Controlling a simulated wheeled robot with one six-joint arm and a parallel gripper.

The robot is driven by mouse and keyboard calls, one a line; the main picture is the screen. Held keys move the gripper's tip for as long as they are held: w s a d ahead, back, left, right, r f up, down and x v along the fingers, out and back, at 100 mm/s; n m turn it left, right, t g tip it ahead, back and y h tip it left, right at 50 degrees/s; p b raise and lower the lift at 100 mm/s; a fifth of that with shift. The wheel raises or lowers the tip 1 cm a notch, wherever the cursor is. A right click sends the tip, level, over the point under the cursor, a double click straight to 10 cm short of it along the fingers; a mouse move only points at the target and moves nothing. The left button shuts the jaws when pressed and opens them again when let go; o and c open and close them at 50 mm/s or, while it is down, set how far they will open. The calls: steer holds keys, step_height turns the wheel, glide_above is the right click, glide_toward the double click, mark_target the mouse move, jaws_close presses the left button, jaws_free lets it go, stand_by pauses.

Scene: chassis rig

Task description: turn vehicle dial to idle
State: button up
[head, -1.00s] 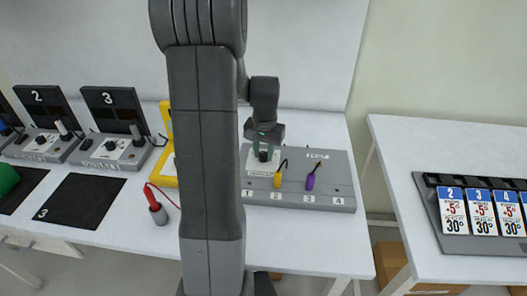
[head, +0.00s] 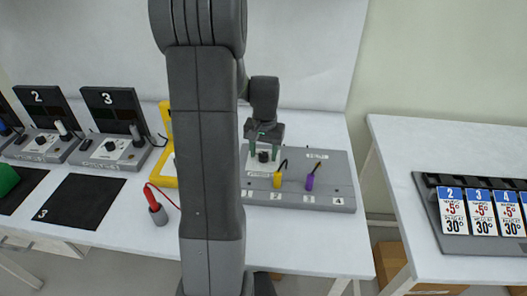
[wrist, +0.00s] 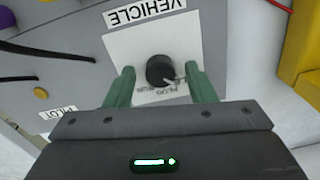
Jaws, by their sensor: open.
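The vehicle dial is a black round knob (wrist: 160,70) on a white plate (wrist: 124,48) beside the label "VEHICLE" (wrist: 145,11) in the wrist view. A light pointer mark shows at its lower right edge. In the head view the dial (head: 263,157) sits at the left of the grey panel (head: 330,165). My gripper (wrist: 159,86) is open, with a green finger on each side of the knob and a gap visible on both sides. In the head view my gripper (head: 264,150) is just above and behind the dial. Some lettering around the knob is partly hidden by the fingers.
A yellow frame (head: 166,120) stands left, partly hidden by my arm. A red probe (head: 151,197) stands in a holder on the table. Other stations are further left.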

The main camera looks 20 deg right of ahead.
mark_target(265, 155)
step_height(265, 155, up, 14)
steer(key=shift+d, duration=0.15)
stand_by(0.4)
steer(key=shift+s+f, duration=0.1)
steer(key=shift+f, duration=0.1)
step_height(265, 155, down, 14)
steer(key=shift+r, duration=0.15)
stand_by(0.5)
steer(key=shift+r, duration=0.1)
